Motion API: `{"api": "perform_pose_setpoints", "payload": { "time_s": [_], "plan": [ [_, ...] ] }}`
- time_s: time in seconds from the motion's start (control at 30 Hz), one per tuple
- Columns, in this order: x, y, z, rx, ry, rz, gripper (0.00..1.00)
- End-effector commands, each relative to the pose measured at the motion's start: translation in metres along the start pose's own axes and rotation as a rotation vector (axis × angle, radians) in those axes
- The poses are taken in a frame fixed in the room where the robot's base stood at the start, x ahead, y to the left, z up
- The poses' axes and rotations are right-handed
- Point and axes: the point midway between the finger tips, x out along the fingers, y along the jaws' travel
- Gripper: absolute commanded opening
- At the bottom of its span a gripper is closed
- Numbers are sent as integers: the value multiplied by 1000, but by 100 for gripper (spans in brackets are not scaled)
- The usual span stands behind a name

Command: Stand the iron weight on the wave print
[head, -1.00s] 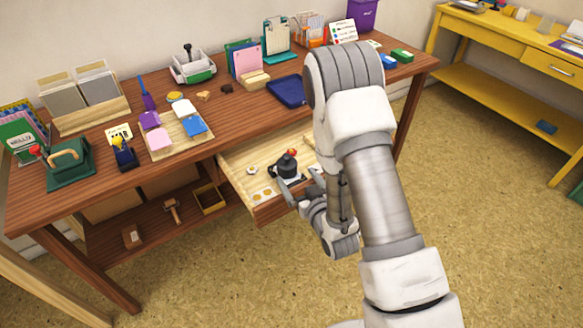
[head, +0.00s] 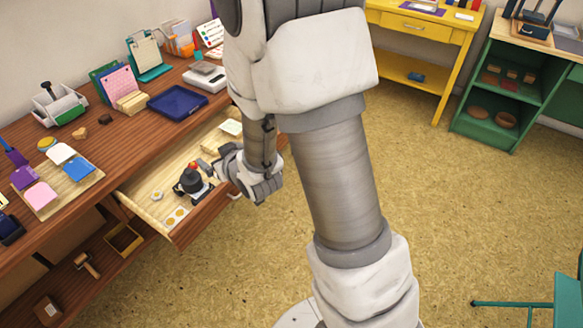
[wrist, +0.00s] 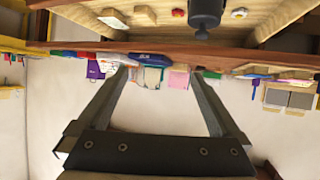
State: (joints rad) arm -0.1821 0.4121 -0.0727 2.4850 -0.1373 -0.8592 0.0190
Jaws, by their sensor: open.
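A dark, rounded weight with a knob, likely the iron weight (head: 189,182), stands upright in the open wooden drawer (head: 146,207). A small red-orange thing shows by its top. The dark weight also shows at the top of the wrist view (wrist: 207,12). My gripper (head: 206,178) is at the drawer's front right side, close beside the weight. Its fingers are spread with nothing between them in the wrist view (wrist: 160,74). I cannot tell in the head view whether a finger touches the weight. I cannot make out the wave print in any view.
The brown desk (head: 120,150) above the drawer holds a blue tray (head: 177,102), a pad board (head: 60,190) and stationery. A yellow table (head: 420,30) and green shelf (head: 490,100) stand at the back right. The floor between is clear.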

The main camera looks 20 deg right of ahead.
Motion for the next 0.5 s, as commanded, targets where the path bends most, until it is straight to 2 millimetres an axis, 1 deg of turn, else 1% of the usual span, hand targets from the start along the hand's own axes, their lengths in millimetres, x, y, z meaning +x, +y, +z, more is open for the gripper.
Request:
{"api": "perform_pose_setpoints", "payload": {
  "time_s": [0.03, 0.17, 0.2, 0.37, 0.47, 0.5],
  "plan": [
    [-10, 6, -13, 6, -18, 16, 100],
    [-36, 20, -30, 26, -97, 52, 100],
    [-46, 24, -35, 33, -120, 62, 100],
    [-90, 35, -48, 65, -218, 96, 100],
    [-121, 39, -53, 87, -279, 112, 100],
    [-134, 40, -54, 95, -303, 117, 100]
  ]
}}
